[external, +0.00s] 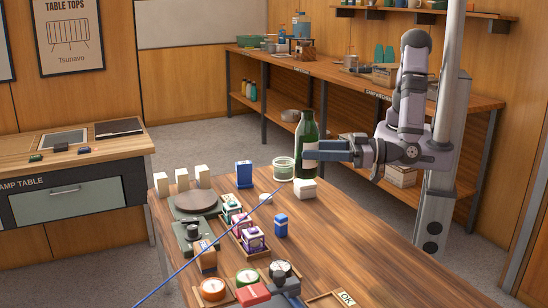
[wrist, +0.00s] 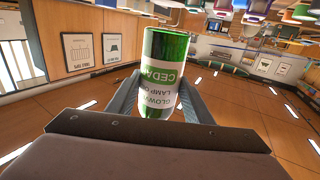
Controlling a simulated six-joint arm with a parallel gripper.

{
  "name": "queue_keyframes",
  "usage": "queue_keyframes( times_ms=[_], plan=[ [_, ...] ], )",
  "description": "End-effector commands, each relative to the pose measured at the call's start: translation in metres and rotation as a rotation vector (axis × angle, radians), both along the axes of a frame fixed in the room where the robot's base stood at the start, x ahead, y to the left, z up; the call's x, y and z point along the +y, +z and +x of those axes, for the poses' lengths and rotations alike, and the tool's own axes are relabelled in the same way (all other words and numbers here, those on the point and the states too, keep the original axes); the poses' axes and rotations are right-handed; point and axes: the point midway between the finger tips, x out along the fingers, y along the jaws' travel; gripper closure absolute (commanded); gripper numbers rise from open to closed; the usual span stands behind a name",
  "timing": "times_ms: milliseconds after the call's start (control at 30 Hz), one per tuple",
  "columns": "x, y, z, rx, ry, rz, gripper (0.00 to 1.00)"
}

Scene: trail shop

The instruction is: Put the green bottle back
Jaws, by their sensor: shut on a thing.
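The green bottle (external: 307,128) is dark green glass with a pale label, upright at the far end of the wooden table. My gripper (external: 322,151) reaches it from the right and is shut on its body. In the wrist view the bottle (wrist: 165,75) stands between the two fingers of my gripper (wrist: 158,98), its label reading partly "CEDAR" and "LAMP". The bottle's base is partly hidden behind a white block, and I cannot tell whether it touches the table.
A glass jar (external: 284,170) stands just left of the bottle, and a white block (external: 305,189) in front. A blue block (external: 244,174), a grey scale (external: 197,204), and a tray of small boxes (external: 253,248) lie left. The table's right middle (external: 345,235) is clear.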

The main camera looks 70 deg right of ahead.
Motion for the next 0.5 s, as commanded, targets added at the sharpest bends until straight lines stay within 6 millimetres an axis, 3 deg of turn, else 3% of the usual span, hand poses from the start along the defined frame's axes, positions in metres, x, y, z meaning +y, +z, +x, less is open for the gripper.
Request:
queue_keyframes(
  times_ms=[167,500],
  plan=[
    [0.005,0.01,-0.019,-0.001,0.126,-0.003,0.82],
    [0.014,-0.007,-0.03,-0.001,0.239,-0.001,0.82]
  ],
)
